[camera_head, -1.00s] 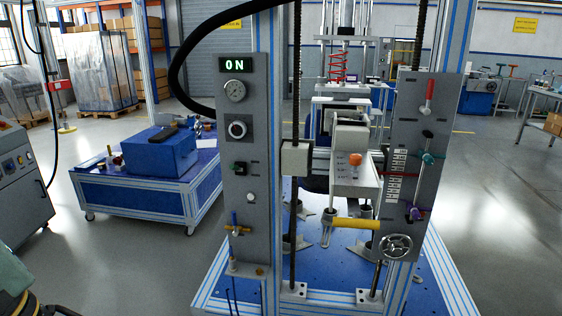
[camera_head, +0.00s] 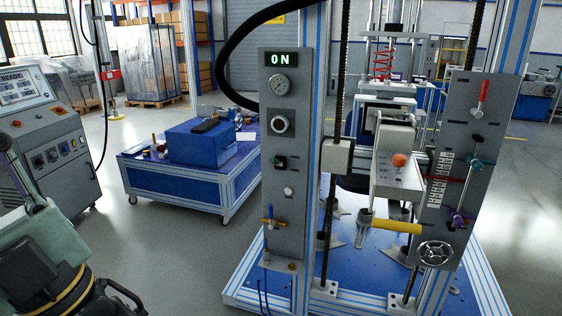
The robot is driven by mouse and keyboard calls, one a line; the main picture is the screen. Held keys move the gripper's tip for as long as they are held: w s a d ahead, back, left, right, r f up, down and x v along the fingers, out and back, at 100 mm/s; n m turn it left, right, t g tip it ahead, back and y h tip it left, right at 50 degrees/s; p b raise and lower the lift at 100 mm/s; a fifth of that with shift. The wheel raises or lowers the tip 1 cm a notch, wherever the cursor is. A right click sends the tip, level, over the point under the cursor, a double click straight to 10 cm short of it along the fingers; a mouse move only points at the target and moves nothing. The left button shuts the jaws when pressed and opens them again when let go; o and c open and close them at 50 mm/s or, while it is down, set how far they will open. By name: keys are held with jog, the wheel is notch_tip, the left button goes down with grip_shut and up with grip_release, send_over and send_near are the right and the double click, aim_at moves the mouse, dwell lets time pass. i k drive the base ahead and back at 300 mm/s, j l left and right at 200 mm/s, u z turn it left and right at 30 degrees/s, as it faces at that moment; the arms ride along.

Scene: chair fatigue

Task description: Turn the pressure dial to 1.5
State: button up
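A grey control panel (camera_head: 287,205) stands upright on the left post of the test frame. Its display (camera_head: 281,59) reads "ON" in green. Below it is a round pressure gauge (camera_head: 279,85) whose reading is too small to tell. Under the gauge is a round dial knob (camera_head: 281,123) on a dark square plate; its setting cannot be read. My arm shows at the lower left, well apart from the panel. A dark part of it lies at the bottom edge, but my gripper's fingers cannot be made out.
A second panel (camera_head: 461,150) with coloured levers and a handwheel (camera_head: 435,253) is on the right post. A blue wheeled table (camera_head: 170,185) stands left of the frame. A grey console (camera_head: 45,140) is at the far left.

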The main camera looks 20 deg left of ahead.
aim_at(280, 123)
jog(key=i+u, duration=0.7)
jog(key=i+l+u, duration=0.15)
jog(key=u, duration=0.2)
